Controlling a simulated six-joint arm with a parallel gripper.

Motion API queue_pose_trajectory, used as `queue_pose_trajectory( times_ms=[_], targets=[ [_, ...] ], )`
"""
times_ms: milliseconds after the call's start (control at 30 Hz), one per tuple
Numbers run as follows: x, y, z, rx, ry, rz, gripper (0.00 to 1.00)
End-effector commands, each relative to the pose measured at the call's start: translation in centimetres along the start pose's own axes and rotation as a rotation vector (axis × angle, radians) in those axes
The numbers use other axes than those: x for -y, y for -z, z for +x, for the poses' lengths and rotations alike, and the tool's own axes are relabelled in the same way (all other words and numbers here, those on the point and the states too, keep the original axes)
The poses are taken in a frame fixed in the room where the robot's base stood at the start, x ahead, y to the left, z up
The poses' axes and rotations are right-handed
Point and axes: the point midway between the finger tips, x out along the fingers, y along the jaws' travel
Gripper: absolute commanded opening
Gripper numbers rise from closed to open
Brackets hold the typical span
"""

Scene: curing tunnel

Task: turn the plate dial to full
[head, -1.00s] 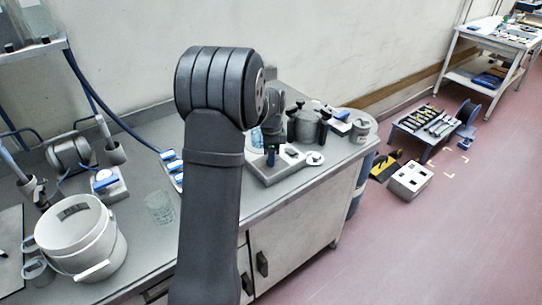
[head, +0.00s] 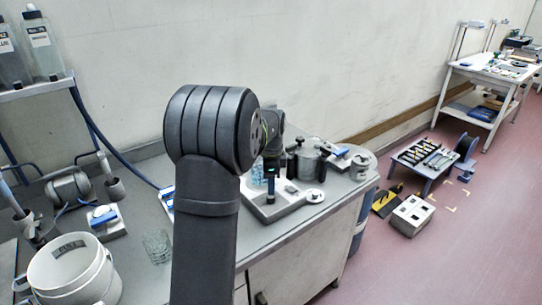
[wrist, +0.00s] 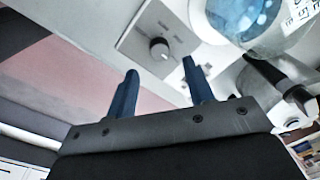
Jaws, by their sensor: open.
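The dark round plate dial (wrist: 159,48) sits on a pale flat control panel (wrist: 139,33) in the wrist view, with small markings beside it. My gripper (wrist: 160,67) is open, its two blue fingers apart, and the dial shows in the gap beyond the fingertips. I cannot tell whether either finger touches it. A glass vessel with blue liquid (wrist: 245,14) stands beside the panel. In the head view my gripper (head: 270,186) is low over a pale grey unit (head: 288,208) on the bench; the dial cannot be made out there.
A white bucket (head: 75,272) and a glass beaker (head: 157,246) are at the left. The bench front (head: 300,232) is clear.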

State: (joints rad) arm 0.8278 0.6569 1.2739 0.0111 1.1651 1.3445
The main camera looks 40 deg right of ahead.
Motion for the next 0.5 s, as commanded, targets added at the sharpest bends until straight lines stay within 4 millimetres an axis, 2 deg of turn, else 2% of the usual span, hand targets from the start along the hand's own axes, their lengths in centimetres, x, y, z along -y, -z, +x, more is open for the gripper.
queue_pose_trajectory(
  times_ms=[33,300,500],
  targets=[
    [0.1,0.0,-1.5,-0.001,0.005,0.000,0.48],
    [0.1,0.0,-7.9,-0.001,0.004,0.000,0.48],
    [0.0,0.0,-10.9,0.000,0.001,0.001,0.48]
  ],
)
